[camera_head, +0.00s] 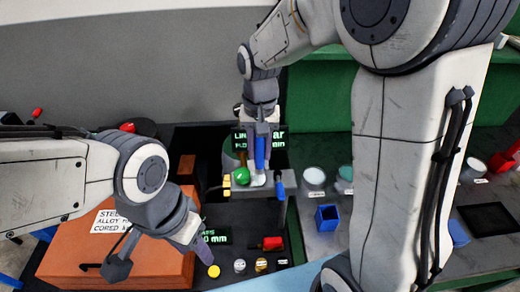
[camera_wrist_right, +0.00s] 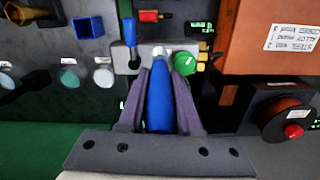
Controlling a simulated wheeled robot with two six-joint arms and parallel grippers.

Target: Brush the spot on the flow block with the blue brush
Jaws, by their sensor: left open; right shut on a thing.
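The blue brush (camera_head: 260,152) is held in my right gripper (camera_head: 259,165), bristles down. In the right wrist view the brush's blue handle (camera_wrist_right: 158,108) lies between the jaws of my right gripper (camera_wrist_right: 160,80). Its pale tip (camera_wrist_right: 161,51) is over the grey flow block (camera_wrist_right: 150,68); I cannot tell whether it touches. In the head view the flow block (camera_head: 263,189) has a green knob (camera_head: 242,176) on its left and a blue lever (camera_head: 279,186) on its right. No spot is visible; the brush covers part of the top. My left gripper (camera_head: 160,256) is open and empty at the lower left.
A large orange block (camera_head: 155,270) with a label lies behind my left gripper. A blue open box (camera_head: 327,217) and white-topped jars (camera_head: 314,177) stand right of the flow block. A red-handled item (camera_head: 270,243) and several small round buttons (camera_head: 214,271) lie in front.

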